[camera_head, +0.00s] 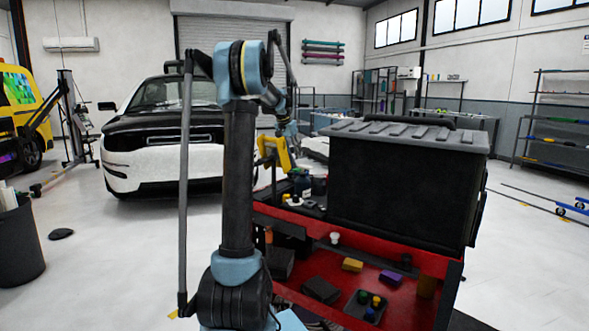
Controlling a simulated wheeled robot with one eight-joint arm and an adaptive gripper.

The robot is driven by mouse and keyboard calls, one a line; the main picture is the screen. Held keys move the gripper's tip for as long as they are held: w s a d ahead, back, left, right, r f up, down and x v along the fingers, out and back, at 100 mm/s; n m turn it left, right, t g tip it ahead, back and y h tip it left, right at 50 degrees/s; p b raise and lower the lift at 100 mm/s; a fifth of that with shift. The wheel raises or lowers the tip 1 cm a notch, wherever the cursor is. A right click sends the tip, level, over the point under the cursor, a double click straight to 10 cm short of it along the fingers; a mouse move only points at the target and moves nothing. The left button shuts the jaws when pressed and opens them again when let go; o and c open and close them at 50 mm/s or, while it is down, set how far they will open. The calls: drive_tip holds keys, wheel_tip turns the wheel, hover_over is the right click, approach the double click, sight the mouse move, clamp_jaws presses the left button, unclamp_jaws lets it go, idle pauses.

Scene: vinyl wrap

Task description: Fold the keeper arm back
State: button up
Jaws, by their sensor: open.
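I cannot make out the keeper arm with certainty. A long thin grey bar (185,180) with dark ends stands almost upright just left of my arm, and I cannot tell what it belongs to. My arm rises in the middle, bends at the top and reaches away over the cart's far left side. My gripper (295,150) is small and dark at its far end, beside a yellow tool-like thing (275,150). It is open, but its fingers are hard to make out and I see nothing held.
A red cart (405,303) holds a black box with a grey ribbed lid (400,185), plus small blocks and bottles. A white car (165,140) stands behind. A dark bin (20,250) is at left. Shelves line the right wall. Floor is open at left and right.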

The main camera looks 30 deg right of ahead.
sight(296, 169)
drive_tip(key=x, duration=0.8)
drive_tip(key=shift+f, duration=0.2)
drive_tip(key=shift+w, duration=0.1)
clamp_jaws()
